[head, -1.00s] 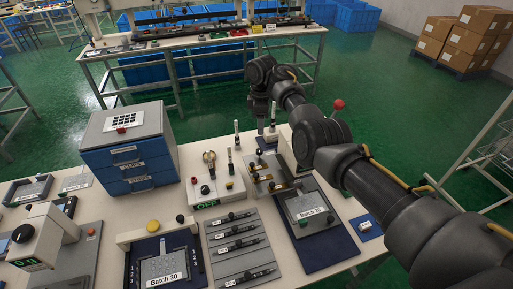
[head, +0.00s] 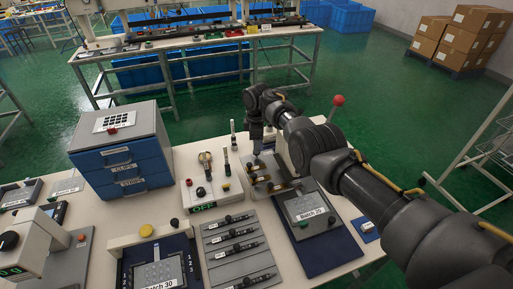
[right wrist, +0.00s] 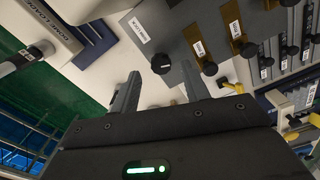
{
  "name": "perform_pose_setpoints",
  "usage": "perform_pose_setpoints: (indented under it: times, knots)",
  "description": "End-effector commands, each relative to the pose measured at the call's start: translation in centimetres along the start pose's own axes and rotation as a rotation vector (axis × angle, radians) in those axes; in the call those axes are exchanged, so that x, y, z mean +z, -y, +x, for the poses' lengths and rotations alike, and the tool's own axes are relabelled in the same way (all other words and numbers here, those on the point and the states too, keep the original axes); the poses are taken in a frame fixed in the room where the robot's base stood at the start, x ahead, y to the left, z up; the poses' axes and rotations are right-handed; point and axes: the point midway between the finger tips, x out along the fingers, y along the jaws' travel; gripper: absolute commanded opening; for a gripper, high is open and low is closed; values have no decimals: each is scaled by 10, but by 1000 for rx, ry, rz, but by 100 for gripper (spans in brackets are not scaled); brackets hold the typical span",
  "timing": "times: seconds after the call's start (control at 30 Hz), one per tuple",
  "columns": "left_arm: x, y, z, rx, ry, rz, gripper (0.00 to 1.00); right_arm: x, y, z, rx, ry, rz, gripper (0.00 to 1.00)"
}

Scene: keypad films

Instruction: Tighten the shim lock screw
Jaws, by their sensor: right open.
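The black round knob of the lock screw (right wrist: 162,63) sits on a grey plate (right wrist: 178,42), beside a small white label (right wrist: 139,30) too blurred to read surely. My right gripper (right wrist: 160,71) is open and empty, its two fingers apart with the knob showing between their tips in the right wrist view. In the head view the right gripper (head: 257,151) points down over the far end of the plate with brass strips (head: 262,187), and the knob is hidden there. I cannot tell whether the fingers touch the knob. My left gripper is out of view.
A blue drawer cabinet (head: 124,170) stands at the left. A control box (head: 213,192) with buttons is left of the plate. A Batch 25 tray (head: 307,214) lies right of it and a rack of black bars (head: 235,240) in front. A red-ball lever (head: 338,101) rises behind my arm.

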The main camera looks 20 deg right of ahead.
Motion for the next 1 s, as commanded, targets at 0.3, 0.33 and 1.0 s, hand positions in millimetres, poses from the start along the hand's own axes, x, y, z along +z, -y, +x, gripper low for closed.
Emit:
perform_pose_setpoints:
  times: [0.3, 0.33, 1.0]
  knots:
    - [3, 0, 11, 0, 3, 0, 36, -1, 0, 26, 1, -1, -2, 46]
    - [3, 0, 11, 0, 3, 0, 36, -1, 0, 26, 1, -1, -2, 46]
    - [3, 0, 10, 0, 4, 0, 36, -1, 0, 26, 1, -1, 1, 1]
